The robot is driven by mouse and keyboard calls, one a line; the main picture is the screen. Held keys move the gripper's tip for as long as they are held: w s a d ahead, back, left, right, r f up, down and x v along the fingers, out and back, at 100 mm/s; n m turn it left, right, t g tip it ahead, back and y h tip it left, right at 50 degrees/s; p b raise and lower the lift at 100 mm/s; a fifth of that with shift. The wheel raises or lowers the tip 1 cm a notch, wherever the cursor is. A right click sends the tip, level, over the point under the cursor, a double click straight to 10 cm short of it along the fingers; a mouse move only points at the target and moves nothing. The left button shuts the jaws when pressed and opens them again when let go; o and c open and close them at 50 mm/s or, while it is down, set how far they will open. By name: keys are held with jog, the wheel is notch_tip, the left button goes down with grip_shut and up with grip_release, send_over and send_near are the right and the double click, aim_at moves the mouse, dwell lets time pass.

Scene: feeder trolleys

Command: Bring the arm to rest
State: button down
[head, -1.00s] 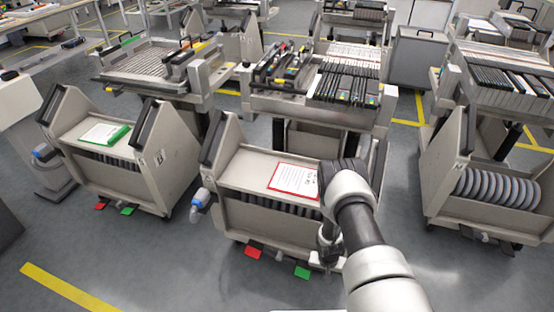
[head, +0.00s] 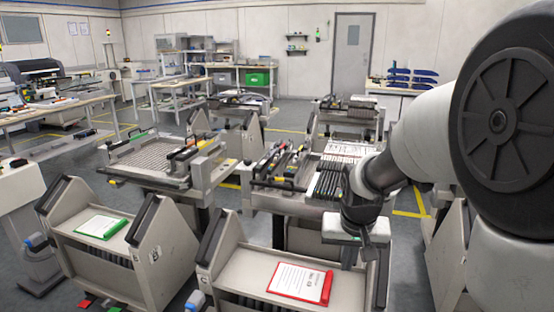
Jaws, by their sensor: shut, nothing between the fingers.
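My arm (head: 421,140) comes in from the right in the head view, raised and bent, with a large dark joint close to the camera. My gripper (head: 359,262) hangs at its end, in front of the middle trolley (head: 232,262). It is shut and empty, above and to the right of the red-framed sheet (head: 299,283) lying on that trolley. The gripper looks apart from the sheet. The arm hides much of the right trolley.
A left trolley (head: 165,258) carries a green-framed sheet (head: 101,226). Feeder racks (head: 305,175) stand behind the trolleys. Workbenches, a green crate (head: 257,79) and a grey door (head: 353,44) are at the back. Grey floor with yellow lines lies between.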

jog(key=s+a+r+n+t, duration=0.1)
jog(key=s+r, duration=0.5)
jog(key=s, duration=0.4)
jog(key=s+a+r+n+t, duration=0.1)
jog(key=s+r, duration=0.5)
jog(key=s, duration=0.5)
notch_tip(320, 180, up, 22)
jog(key=p, duration=2.2)
jog(key=shift+w+r+y+p, duration=0.2)
jog(key=shift+w+y+p, duration=0.1)
jog(key=shift+p, duration=0.1)
